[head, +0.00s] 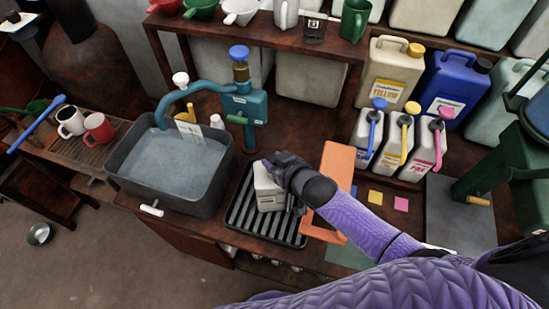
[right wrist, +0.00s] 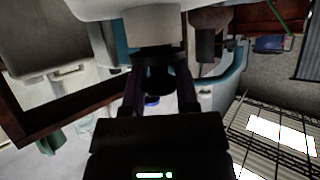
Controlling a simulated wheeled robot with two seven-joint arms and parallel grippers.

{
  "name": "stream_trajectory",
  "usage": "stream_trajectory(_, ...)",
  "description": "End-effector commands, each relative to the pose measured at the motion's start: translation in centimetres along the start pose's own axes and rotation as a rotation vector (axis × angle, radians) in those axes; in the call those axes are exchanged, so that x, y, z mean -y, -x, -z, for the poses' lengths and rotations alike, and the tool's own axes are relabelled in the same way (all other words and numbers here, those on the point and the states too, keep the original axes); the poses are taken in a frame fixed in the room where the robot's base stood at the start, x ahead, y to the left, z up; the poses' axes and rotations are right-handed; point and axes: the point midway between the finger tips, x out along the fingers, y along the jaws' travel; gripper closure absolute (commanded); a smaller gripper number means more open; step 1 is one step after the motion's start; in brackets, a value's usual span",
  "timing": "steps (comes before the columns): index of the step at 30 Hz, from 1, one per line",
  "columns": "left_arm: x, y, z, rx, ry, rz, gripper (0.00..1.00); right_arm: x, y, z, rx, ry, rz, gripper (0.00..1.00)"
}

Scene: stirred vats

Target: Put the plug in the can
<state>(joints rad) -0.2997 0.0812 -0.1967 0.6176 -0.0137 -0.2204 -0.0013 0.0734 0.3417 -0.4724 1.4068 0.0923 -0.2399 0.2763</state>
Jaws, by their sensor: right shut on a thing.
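A pale can (head: 268,188) with a dark label stands on the ribbed drip tray (head: 240,222) in the head view. My right gripper (head: 281,165) is at the can's top right and covers part of it. In the right wrist view my right gripper (right wrist: 160,75) is shut on a small dark thing, which I take to be the plug (right wrist: 155,82). A pale grey block, likely part of the can (right wrist: 150,30), shows just beyond the fingertips. I cannot tell whether the plug sits in the can or only near it. My left gripper is not in view.
A grey vat (head: 122,182) of liquid stands left of the tray, with a teal stirrer (head: 240,105) behind it. An orange panel (head: 338,165) is right of my gripper. Cans with coloured spouts (head: 398,145) stand at the back right. Two mugs (head: 98,128) are at the left.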

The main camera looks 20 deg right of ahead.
Motion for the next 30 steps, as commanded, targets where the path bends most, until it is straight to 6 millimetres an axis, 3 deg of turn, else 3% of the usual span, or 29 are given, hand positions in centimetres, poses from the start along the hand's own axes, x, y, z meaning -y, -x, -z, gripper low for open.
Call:
stream_trajectory(14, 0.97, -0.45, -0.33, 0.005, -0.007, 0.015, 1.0, 0.0, -0.3, -0.55, 0.0, 0.0, 0.0, 1.0)
stream_trajectory(15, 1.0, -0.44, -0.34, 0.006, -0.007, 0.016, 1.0, 0.0, -0.3, -0.55, 0.0, 0.0, 0.0, 0.57)
stream_trajectory(20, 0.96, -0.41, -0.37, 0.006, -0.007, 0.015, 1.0, 0.0, -0.28, -0.52, 0.0, 0.0, 0.0, 0.23)
stream_trajectory(26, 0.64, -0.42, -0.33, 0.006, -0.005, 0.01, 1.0, 0.0, -0.28, -0.52, 0.0, 0.0, 0.0, 0.18)
stream_trajectory(28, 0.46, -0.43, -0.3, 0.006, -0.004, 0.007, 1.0, -0.01, -0.28, -0.52, 0.0, 0.0, 0.0, 0.04)
stream_trajectory(30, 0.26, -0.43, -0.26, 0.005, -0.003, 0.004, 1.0, -0.01, -0.28, -0.52, 0.0, 0.0, 0.0, 0.0)
